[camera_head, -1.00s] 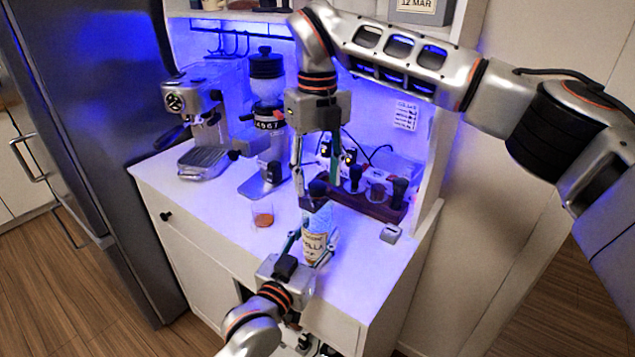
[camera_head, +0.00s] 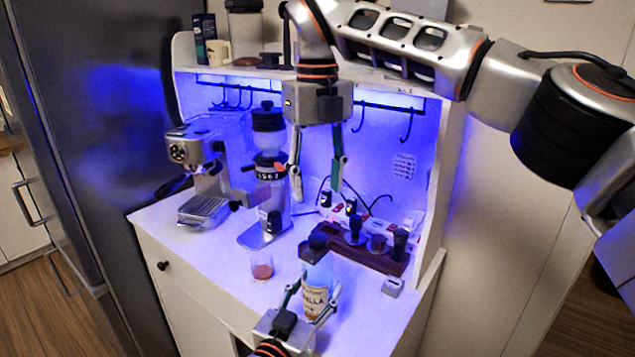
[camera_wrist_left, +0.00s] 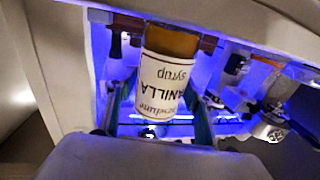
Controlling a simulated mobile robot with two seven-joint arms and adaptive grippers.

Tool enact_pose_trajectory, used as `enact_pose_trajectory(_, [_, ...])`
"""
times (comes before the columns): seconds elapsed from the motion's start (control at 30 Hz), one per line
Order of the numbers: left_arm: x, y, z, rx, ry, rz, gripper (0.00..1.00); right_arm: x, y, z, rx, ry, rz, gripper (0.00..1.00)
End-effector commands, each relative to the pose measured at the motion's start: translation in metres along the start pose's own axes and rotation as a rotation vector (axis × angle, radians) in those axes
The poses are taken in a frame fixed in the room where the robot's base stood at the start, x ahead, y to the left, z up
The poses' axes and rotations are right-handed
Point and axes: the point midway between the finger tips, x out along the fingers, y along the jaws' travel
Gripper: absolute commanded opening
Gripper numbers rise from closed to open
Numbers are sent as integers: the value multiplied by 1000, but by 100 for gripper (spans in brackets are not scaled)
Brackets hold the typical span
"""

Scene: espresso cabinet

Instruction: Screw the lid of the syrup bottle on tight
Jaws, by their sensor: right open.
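The vanilla syrup bottle (camera_head: 316,289) stands upright near the front of the white cabinet top, its pale label facing front. A dark lid (camera_head: 318,241) sits on its neck; how tight it is cannot be seen. My left gripper (camera_head: 310,303) has its fingers on both sides of the bottle's lower body, shut on it. My right gripper (camera_head: 317,190) is open and empty, pointing down above the lid, with clear space between.
A wooden holder (camera_head: 372,258) with dark-handled tools stands behind the bottle to the right. A small glass (camera_head: 262,268) with orange-brown contents stands to the left. The grinder (camera_head: 268,180) and espresso machine (camera_head: 203,165) stand further left. A small white box (camera_head: 393,286) lies at the right.

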Motion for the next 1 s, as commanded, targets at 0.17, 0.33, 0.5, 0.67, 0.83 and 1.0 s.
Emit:
enact_pose_trajectory(0.17, [0, 0, 0, 0, 0, 0, 64, 0, 0, 0, 0, 0, 0, 44])
enact_pose_trajectory(0.33, [0, 0, 0, 0, 0, 0, 64, 0, 0, 0, 0, 0, 0, 44])
enact_pose_trajectory(0.5, [-11, 0, 1, 0, -2, 0, 64, 0, 0, 0, 0, 0, 0, 44])
enact_pose_trajectory(0.67, [-39, 0, 2, 0, -3, 0, 64, 0, 0, 0, 0, 0, 0, 44])
enact_pose_trajectory(0.83, [-74, 0, 1, 0, -2, 0, 64, 0, 0, 0, 0, 0, 0, 44])
enact_pose_trajectory(1.0, [-102, 0, 1, 1, -3, 0, 64, 0, 0, 0, 0, 0, 0, 44])
